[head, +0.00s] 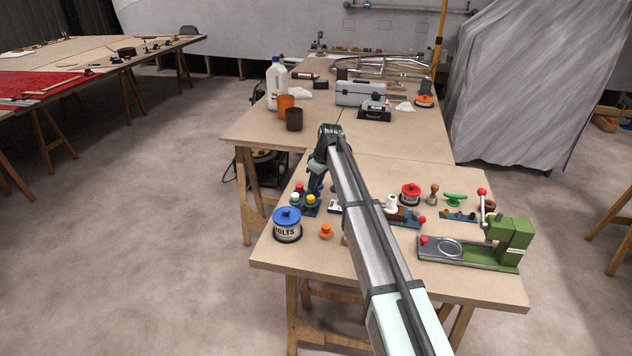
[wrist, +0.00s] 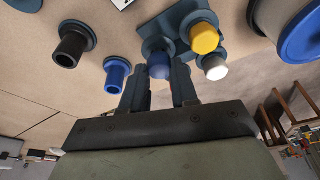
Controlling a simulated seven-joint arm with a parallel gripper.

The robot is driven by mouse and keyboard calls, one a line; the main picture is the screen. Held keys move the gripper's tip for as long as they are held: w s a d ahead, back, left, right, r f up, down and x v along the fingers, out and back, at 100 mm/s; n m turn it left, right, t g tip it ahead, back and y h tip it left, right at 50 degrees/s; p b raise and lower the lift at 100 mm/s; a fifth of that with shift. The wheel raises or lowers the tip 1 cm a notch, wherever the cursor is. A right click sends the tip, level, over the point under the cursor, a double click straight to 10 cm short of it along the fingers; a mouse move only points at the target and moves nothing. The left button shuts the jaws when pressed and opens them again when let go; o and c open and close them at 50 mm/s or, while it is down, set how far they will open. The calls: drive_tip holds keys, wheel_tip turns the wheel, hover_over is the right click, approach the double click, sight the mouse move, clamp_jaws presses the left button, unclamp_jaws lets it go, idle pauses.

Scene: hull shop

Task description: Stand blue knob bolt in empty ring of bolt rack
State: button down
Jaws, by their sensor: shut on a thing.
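My gripper (wrist: 159,82) is shut on the blue knob bolt (wrist: 158,66), whose dark blue round knob sits between the fingertips in the wrist view. The bolt's shank is hidden under the knob. The bolt rack (wrist: 180,17) is a dark blue-grey plate just beyond the fingers. It carries a yellow knob bolt (wrist: 204,38) and a white knob bolt (wrist: 213,67). The held knob overlaps the rack's edge, hiding any ring below it; I cannot tell whether the bolt is in a ring. In the head view the rack (head: 310,211) is partly behind my arm.
A brighter blue flanged piece (wrist: 117,73) and a black one (wrist: 73,46) stand left of my fingers in the wrist view. A blue-lidded bolts tin (head: 287,229) and an orange knob (head: 326,231) stand near the rack. A green press (head: 510,240) is at the right.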

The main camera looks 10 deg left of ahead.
drive_tip(key=shift+f, duration=0.4)
drive_tip(key=c, duration=1.1)
unclamp_jaws()
drive_tip(key=shift+c, duration=0.2)
drive_tip(key=v, duration=1.1)
